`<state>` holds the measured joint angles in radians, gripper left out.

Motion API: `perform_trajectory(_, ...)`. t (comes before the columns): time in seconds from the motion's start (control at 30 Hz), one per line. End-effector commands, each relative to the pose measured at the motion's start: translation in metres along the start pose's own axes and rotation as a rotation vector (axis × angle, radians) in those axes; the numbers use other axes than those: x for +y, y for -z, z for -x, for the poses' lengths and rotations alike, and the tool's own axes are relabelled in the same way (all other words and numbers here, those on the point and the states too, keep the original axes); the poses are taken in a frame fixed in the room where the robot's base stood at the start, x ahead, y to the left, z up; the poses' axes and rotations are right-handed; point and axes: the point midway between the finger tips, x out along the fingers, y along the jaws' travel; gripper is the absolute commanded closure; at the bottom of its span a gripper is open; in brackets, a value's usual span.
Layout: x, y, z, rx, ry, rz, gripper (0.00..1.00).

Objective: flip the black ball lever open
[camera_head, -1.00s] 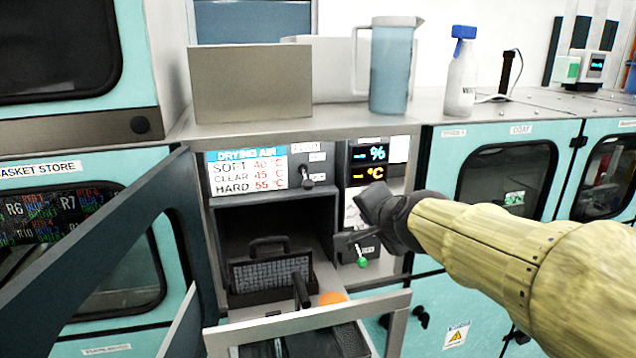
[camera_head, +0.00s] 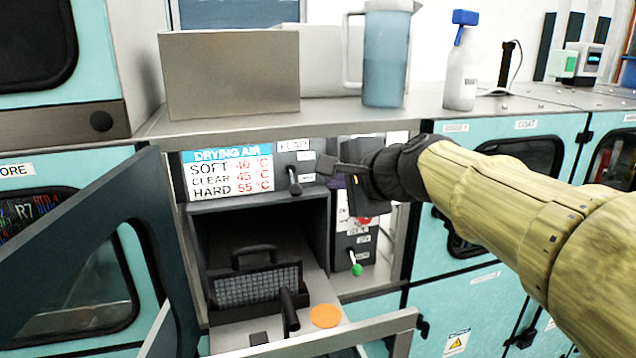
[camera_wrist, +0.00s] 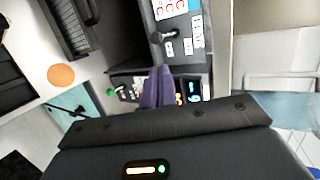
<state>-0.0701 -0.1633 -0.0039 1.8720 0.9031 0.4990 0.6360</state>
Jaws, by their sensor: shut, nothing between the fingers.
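The black ball lever (camera_head: 294,182) hangs from the dark panel to the right of the DRYING AIR sign (camera_head: 228,172), its ball end pointing down. It also shows in the wrist view (camera_wrist: 163,37), near the top. My gripper (camera_head: 326,166) is just to the right of the lever in the head view, apart from it. In the wrist view its fingers (camera_wrist: 160,72) are shut together and empty, pointing at the panel below the lever. My gripper hides part of the digital display panel.
A green-tipped lever (camera_head: 356,268) and a red knob (camera_head: 364,221) are on the panel to the right. An open dark door (camera_head: 90,240) stands at the left. Below the sign, an open bay holds a black basket (camera_head: 254,284); an orange disc (camera_head: 325,316) lies in front.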

Motion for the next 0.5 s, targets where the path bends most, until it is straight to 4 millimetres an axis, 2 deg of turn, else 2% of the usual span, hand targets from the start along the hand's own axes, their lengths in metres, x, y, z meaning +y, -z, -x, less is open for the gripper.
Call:
perform_trajectory(0.17, 0.000, 0.000, -0.022, -0.001, -0.004, -0.001, 1.00)
perform_trajectory(0.5, 0.000, 0.000, -0.082, -0.002, -0.003, 0.001, 1.00)
